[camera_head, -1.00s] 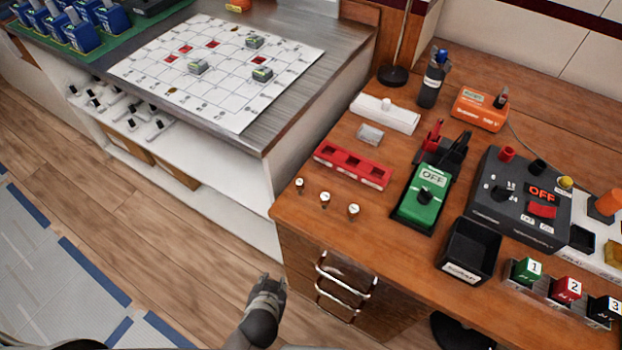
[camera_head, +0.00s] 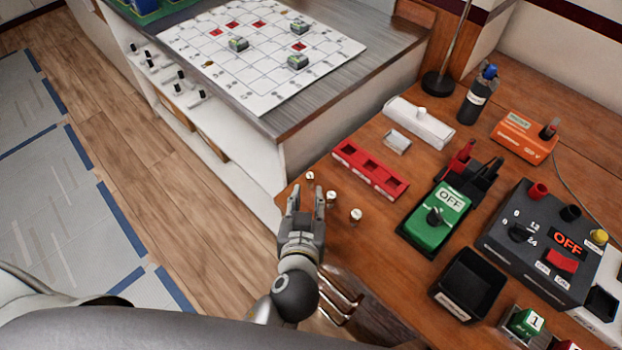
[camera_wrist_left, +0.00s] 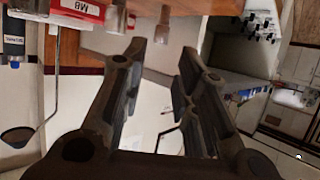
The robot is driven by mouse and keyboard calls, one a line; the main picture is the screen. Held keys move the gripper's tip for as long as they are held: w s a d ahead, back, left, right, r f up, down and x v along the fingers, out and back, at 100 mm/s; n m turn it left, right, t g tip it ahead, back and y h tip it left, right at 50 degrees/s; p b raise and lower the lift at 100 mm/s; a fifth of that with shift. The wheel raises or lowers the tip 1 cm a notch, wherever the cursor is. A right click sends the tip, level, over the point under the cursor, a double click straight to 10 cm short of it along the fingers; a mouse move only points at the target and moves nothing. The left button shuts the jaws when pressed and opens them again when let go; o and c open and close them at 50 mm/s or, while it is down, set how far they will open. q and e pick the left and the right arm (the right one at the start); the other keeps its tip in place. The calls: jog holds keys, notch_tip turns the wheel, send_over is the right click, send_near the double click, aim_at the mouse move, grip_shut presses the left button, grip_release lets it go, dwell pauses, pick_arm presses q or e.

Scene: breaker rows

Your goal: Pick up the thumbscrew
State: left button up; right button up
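Three small thumbscrews with pale round tops stand near the left edge of the wooden bench: a far one (camera_head: 310,176), a middle one (camera_head: 331,197) and a near one (camera_head: 356,215). My left gripper (camera_head: 307,191) is open at that edge, its fingertips close to the far and middle thumbscrews. I cannot tell whether it touches either. In the left wrist view the two fingers (camera_wrist_left: 162,52) are spread with nothing held between them. Small dark shapes beyond the fingertips there are too unclear to name. My right gripper is not in view.
A red tray with square pockets (camera_head: 370,170) lies behind the thumbscrews. To the right are a green meter (camera_head: 438,217), an empty black bin (camera_head: 468,284) and a black switch box (camera_head: 530,240). A metal-topped counter with a grid sheet (camera_head: 262,85) stands at the back left.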

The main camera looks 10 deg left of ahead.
aim_at(310, 178)
pick_arm(q)
jog(key=x, duration=0.2)
jog(key=shift+w+a+f, duration=0.1)
jog(key=shift+w, duration=0.2)
jog(key=shift+w+f+p, duration=0.1)
jog(key=shift+w+p, duration=0.3)
jog(key=shift+w, duration=0.2)
jog(key=x, duration=0.4)
jog(key=shift+f+p, duration=0.1)
jog(key=shift+p, duration=0.25)
jog(key=shift+s, duration=0.1)
grip_shut()
